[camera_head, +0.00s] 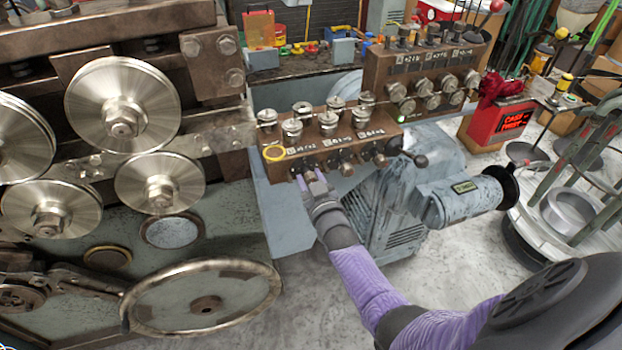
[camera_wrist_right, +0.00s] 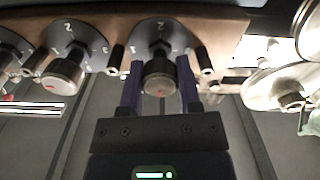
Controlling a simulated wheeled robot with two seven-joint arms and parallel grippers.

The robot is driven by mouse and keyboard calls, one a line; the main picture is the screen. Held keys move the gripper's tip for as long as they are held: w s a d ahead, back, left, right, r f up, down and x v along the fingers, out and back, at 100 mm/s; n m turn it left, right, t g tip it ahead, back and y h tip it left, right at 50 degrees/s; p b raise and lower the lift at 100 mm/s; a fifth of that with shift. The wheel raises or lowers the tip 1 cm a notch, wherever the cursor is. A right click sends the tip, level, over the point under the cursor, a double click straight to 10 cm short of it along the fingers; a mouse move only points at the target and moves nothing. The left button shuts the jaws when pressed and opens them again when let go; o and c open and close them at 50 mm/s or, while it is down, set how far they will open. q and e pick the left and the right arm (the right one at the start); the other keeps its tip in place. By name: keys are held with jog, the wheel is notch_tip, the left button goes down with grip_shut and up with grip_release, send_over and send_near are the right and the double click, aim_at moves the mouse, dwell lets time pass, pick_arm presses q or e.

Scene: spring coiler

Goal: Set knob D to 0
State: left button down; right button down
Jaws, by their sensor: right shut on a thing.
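A brown control box (camera_head: 290,165) carries several metal knobs, with a row of front knobs below white labels. The label letters are too small to read surely, so I cannot confirm which knob is D. My right gripper (camera_head: 311,178) is at the leftmost front knob. In the right wrist view, my right gripper (camera_wrist_right: 160,88) has its two fingers on either side of that round metal knob (camera_wrist_right: 160,76), shut on it. A small red mark shows on the knob's face. Its dark dial (camera_wrist_right: 160,32) shows a 2 at the top and a 1 at the left.
A neighbouring dial knob (camera_wrist_right: 66,72) sits left of the held one in the wrist view. A black ball-ended lever (camera_head: 420,160) sticks out at right. Large metal rollers (camera_head: 122,115) stand to the left.

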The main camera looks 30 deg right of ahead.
jog(key=shift+f+n, duration=0.1)
jog(key=shift+n, duration=0.2)
pick_arm(q)
jog(key=shift+d, duration=0.4)
pick_arm(e)
jog(key=c, duration=0.6)
grip_release()
jog(key=shift+s, duration=0.1)
